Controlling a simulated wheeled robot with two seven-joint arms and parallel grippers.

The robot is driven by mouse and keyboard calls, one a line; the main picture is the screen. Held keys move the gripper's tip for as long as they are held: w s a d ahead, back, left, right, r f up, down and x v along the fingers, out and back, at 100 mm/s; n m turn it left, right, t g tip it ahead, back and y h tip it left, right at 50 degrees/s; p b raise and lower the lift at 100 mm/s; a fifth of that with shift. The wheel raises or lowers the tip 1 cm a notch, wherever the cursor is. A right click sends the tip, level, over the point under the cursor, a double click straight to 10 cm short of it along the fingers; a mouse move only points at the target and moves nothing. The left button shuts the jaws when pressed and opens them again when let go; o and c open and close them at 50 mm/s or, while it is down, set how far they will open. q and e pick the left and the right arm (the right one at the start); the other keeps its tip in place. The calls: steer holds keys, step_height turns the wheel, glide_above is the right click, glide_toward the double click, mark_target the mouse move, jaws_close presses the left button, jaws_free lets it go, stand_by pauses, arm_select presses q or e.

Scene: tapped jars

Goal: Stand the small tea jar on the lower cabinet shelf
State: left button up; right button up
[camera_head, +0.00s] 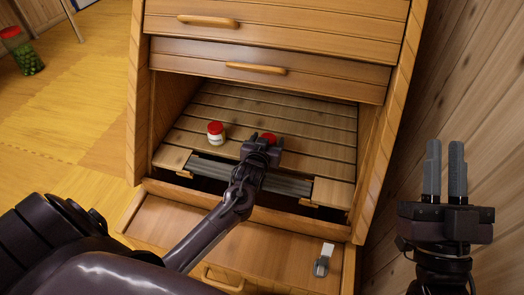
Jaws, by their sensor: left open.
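A small white jar with a red lid (215,134) stands upright on the slatted lower cabinet shelf (310,135), left of my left gripper. A second red lid (268,136) shows on that shelf right behind my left gripper (266,145); the gripper hides the body below it. My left gripper is open and reaches into the cabinet at this lid; I cannot tell whether the fingers touch it. I cannot tell which jar holds tea. My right gripper (445,170) points up, empty, outside the cabinet on the right, with a narrow gap between its fingers.
Two drawer fronts (270,55) with wooden handles close off the space above the shelf. A wooden panel with a handle (222,279) juts out below, with a small grey and white item (322,262) on it. A red-lidded jar with green contents (27,55) stands on the floor far left.

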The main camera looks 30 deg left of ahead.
arm_select(q)
steer(key=p+v, duration=0.3)
steer(key=v, duration=0.8)
steer(key=shift+s+r, duration=0.1)
steer(key=shift+s, duration=0.2)
steer(key=s+d+r+m+g+h, duration=0.2)
steer(key=s+d+m+h, duration=0.2)
steer(key=d, duration=0.6)
steer(key=s+d+r+m+g+h, duration=0.2)
steer(key=s+d+m+h, duration=0.1)
steer(key=s+d, duration=0.4)
steer(key=d+h, duration=0.1)
steer(key=d, duration=0.2)
steer(key=shift+m+h, duration=0.4)
arm_select(e)
steer(key=s+f+g+h, duration=0.1)
steer(key=f+g, duration=0.5)
steer(key=f, duration=0.6)
steer(key=s+f+g+h, duration=0.2)
steer(key=f+g+h, duration=0.2)
steer(key=f, duration=0.9)
steer(key=a+g, duration=0.1)
steer(key=g, duration=0.2)
steer(key=shift+s+f, duration=0.25)
arm_select(q)
steer(key=shift+s+a, duration=0.1)
